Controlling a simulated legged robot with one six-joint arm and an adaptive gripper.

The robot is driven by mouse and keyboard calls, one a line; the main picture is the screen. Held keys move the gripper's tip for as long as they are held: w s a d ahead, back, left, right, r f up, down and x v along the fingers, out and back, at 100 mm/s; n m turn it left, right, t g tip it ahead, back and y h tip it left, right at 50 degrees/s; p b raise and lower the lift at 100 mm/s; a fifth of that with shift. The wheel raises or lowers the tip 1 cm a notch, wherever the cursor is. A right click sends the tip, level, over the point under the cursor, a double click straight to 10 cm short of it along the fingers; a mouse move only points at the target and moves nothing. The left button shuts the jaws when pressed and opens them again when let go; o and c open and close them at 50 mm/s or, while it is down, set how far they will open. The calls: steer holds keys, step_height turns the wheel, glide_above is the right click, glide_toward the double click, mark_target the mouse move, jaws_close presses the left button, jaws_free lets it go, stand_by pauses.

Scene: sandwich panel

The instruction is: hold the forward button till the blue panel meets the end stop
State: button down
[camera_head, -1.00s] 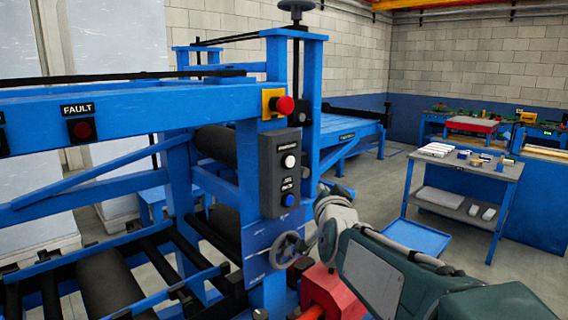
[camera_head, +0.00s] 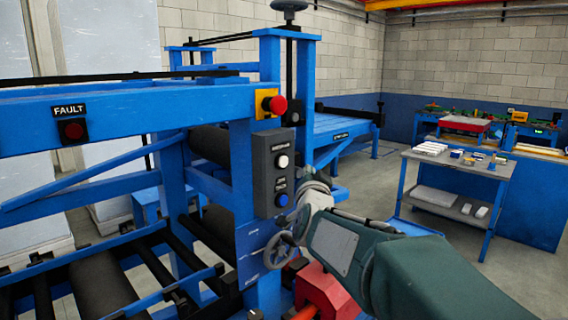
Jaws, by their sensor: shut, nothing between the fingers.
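A dark grey control box (camera_head: 271,181) is mounted on the blue machine post. It carries a white button (camera_head: 282,161) above a blue button (camera_head: 282,200), each with a label too small to read surely. My arm comes in from the lower right and its grey wrist part ends just right of the box, close to the blue button. My gripper's fingers do not show. I cannot tell whether anything touches a button. I cannot pick out the blue panel or the end stop among the blue machine parts.
A red emergency button (camera_head: 276,105) on a yellow plate sits above the box. A handwheel (camera_head: 279,250) is below it, and a red block (camera_head: 325,289) is beneath my arm. A FAULT lamp (camera_head: 73,131) is on the left beam. A workbench (camera_head: 459,165) stands at the right.

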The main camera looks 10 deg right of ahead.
mark_target(288, 160)
steer(key=shift+w+a, duration=0.45)
steer(key=shift+w, duration=0.3)
steer(key=shift+w+a, duration=0.5)
steer(key=shift+w, duration=0.25)
steer(key=shift+w+a, duration=0.45)
steer(key=shift+w, duration=0.3)
steer(key=shift+w+a, duration=0.15)
steer(key=shift+w, duration=0.1)
steer(key=shift+w+a, duration=0.2)
steer(key=shift+w, duration=0.15)
stand_by(0.5)
stand_by(0.3)
steer(key=shift+s+d, duration=0.4)
steer(key=shift+s, duration=0.3)
steer(key=s+d, duration=0.1)
steer(key=s, duration=0.2)
steer(key=s+d, duration=0.1)
steer(key=shift+s+d, duration=0.15)
steer(key=shift+d, duration=0.2)
